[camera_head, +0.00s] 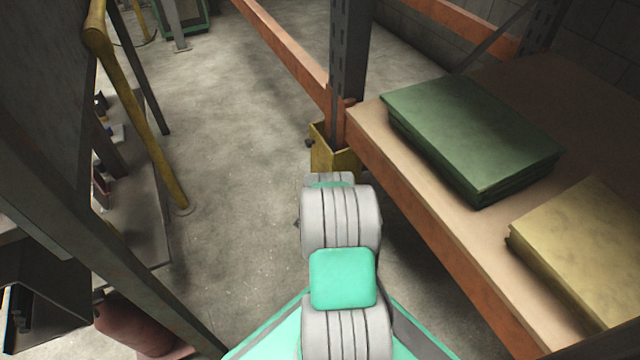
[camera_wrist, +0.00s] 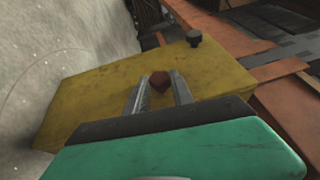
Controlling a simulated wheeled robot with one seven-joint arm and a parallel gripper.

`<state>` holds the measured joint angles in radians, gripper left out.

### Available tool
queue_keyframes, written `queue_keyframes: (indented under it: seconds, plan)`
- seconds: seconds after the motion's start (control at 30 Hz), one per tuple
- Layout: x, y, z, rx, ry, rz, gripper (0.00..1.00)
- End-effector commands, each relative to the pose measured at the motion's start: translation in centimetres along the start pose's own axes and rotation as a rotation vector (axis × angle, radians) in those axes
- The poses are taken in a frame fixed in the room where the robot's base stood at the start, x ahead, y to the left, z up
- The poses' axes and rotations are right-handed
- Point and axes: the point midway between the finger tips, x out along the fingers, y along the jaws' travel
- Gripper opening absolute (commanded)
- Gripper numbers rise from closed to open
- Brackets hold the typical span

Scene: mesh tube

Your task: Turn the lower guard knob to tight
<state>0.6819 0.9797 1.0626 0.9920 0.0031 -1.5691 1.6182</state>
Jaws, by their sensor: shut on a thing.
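A yellow post guard (camera_head: 333,158) stands around the foot of the grey rack upright in the head view. Its yellow face (camera_wrist: 95,95) fills the middle of the wrist view. A red-brown knob (camera_wrist: 159,82) sits on that face, between my fingertips. My gripper (camera_wrist: 163,80) is shut on this knob, and its two metal fingers flank it. A second, dark knob (camera_wrist: 194,38) stands clear of the fingers, farther up the wrist view. In the head view a small dark knob (camera_head: 309,143) shows at the guard's left side. My arm hides my gripper there.
An orange-edged rack shelf (camera_head: 365,155) runs along the right, bearing green panels (camera_head: 470,130) and yellow panels (camera_head: 590,250). A yellow railing (camera_head: 140,110) and dark posts stand at the left. Bare concrete floor (camera_head: 235,130) lies between.

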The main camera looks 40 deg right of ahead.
Motion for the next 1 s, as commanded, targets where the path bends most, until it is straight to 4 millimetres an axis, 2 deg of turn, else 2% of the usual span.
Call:
queue_keyframes:
  seconds: [0.47, 0.5, 0.73, 1.0]
  plan:
    - [0.25, -0.08, -0.19, 0.004, 0.003, -0.016, 0.0]
    - [0.27, -0.09, -0.19, 0.004, 0.003, -0.016, 0.31]
    - [0.16, -0.03, 0.14, 0.005, -0.003, -0.014, 0.5]
    - [0.14, -0.25, 0.18, 0.005, -0.003, -0.014, 0.5]
